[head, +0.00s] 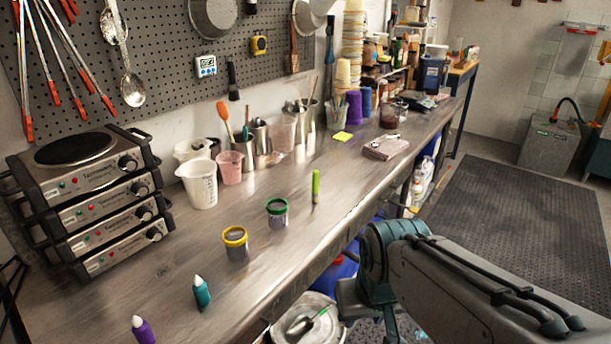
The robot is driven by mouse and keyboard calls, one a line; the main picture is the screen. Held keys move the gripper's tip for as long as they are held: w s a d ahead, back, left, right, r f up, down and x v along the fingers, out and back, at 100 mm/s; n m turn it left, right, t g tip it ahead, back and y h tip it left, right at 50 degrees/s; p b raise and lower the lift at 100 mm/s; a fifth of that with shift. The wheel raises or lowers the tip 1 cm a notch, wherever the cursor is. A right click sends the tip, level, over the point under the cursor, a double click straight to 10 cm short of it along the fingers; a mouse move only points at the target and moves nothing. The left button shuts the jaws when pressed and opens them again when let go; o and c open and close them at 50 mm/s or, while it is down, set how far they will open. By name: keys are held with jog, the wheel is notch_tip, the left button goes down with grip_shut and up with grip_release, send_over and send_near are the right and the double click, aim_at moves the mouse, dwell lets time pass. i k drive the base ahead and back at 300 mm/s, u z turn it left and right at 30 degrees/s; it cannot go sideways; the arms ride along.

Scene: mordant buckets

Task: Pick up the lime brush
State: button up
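A lime-green brush (316,185) is on the metal workbench, right of the green-rimmed jar and near the front edge. Its lime part is at the top and a short darker part is below it. I cannot tell for sure whether it stands or lies. Nothing touches it. My arm comes in from the lower right, in front of the bench, with its teal joint below and to the right of the brush. My gripper's fingers do not show.
A green-rimmed jar (277,212), a yellow-rimmed jar (235,243), a teal bottle (202,292) and a purple bottle (142,330) stand along the bench. Stacked hot plates (95,200) stand left, cups behind. A bucket (290,328) is below the bench edge. Bench right of the brush is clear.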

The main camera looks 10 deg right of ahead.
aim_at(314, 193)
jog(key=k, duration=0.45)
jog(key=z, duration=1.3)
jog(key=i, duration=2.75)
jog(key=u, duration=3.55)
jog(key=i, duration=0.5)
